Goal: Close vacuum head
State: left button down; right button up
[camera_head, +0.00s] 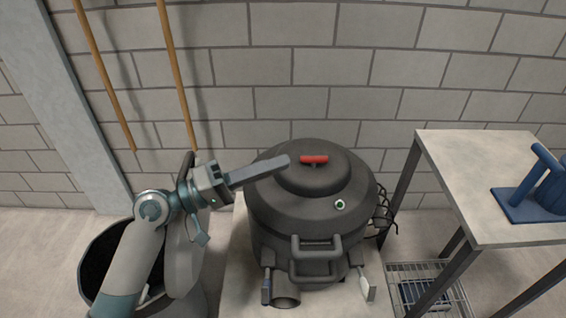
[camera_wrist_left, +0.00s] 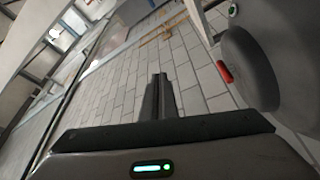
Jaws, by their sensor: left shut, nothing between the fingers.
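The vacuum head (camera_head: 270,188) is a dark grey dome with a red grip (camera_head: 314,159) on top and a small green-ringed round spot. It appears to sit on the vacuum body (camera_head: 275,250); I cannot tell whether any gap is left between them. In the left wrist view the head (camera_wrist_left: 262,55) is at right, apart from the fingers (camera_wrist_left: 158,95). My right gripper is not in view.
A dark open bin (camera_head: 97,262) stands at lower left, partly behind my left arm. A table (camera_head: 470,185) with a blue object (camera_head: 525,205) stands at right, a wire rack (camera_head: 440,290) beneath it. Wooden poles (camera_head: 178,75) lean on the block wall behind.

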pick_arm(q)
jog(key=b+v, duration=0.1)
jog(key=v, duration=0.4)
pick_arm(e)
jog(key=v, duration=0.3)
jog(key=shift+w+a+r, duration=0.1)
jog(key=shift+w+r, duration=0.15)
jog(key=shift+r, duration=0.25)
pick_arm(q)
jog(key=shift+s, duration=0.1)
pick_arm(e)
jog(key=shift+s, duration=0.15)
